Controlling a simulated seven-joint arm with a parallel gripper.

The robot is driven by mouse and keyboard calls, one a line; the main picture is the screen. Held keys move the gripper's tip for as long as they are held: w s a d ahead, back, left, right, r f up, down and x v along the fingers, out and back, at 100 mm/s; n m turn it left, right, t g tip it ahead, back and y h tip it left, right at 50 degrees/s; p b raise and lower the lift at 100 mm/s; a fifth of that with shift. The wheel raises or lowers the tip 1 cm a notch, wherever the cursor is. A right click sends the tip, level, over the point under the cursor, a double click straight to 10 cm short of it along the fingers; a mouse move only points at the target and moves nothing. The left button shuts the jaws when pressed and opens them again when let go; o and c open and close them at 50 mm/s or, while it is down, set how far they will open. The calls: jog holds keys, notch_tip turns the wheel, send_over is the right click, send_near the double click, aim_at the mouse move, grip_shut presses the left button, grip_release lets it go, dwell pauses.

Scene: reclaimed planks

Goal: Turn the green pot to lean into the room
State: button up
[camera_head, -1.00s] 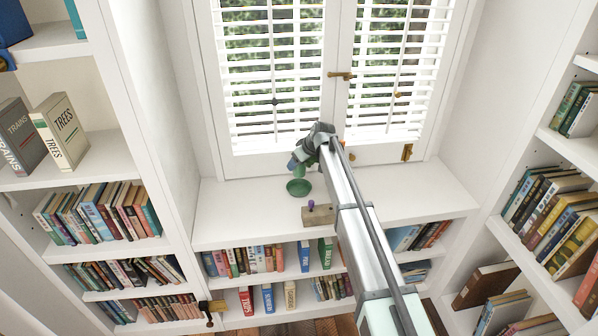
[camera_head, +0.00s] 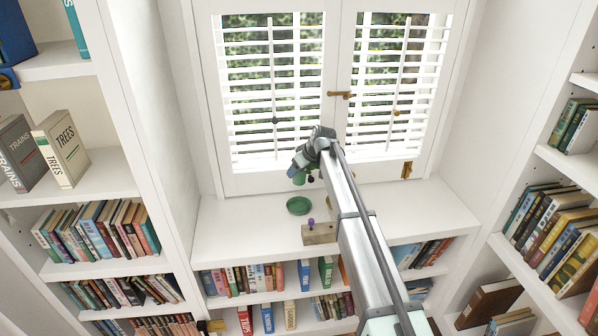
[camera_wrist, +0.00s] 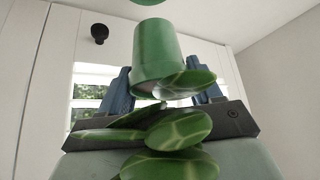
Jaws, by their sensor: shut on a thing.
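The green pot (camera_wrist: 172,52) holds a plant with broad green leaves (camera_wrist: 180,129). In the wrist view its base points up in the picture, and the leaves hang towards my gripper's palm. My gripper (camera_wrist: 160,85) has blue fingers on either side of the pot and is shut on it. In the head view the pot (camera_head: 299,178) is a small green patch, partly hidden by my gripper (camera_head: 300,165). A green saucer (camera_head: 298,205) lies empty on the white sill, below the pot in the picture and apart from it. The pot's exact tilt is hard to tell.
A wooden block (camera_head: 319,234) with a purple knob (camera_head: 311,222) sits right of the saucer. The shuttered window (camera_head: 270,90) is close behind my gripper. A dark round knob (camera_wrist: 99,33) shows nearby. The sill (camera_head: 240,230) is clear at left; bookshelves stand on both sides.

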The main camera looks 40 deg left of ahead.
jog(key=shift+m+t, duration=0.4)
jog(key=shift+m, duration=0.3)
notch_tip(320, 180, down, 9)
jog(key=shift+f, duration=1.65)
jog(key=o, duration=1.5)
jog(key=shift+c, duration=0.2)
jog(key=v, duration=1.3)
jog(key=shift+r, duration=0.4)
